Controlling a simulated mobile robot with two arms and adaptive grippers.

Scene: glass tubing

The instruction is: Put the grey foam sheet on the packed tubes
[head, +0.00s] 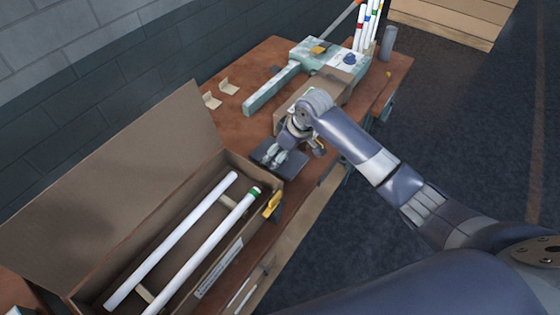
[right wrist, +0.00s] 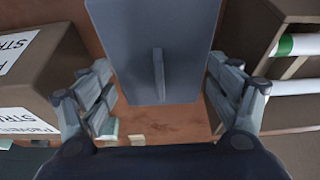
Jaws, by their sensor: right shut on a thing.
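The packed tubes are two white glass tubes, a plain one (head: 172,240) and one with a green band (head: 208,251), lying in the open cardboard box (head: 110,188). My left gripper is out of view.
The box's tall lid stands open on the left. Behind my gripper are a smaller carton (head: 322,91), a pale green tool (head: 272,88) and upright tubes (head: 367,27). Small angled brackets (head: 228,87) lie on the brown table (head: 243,116).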

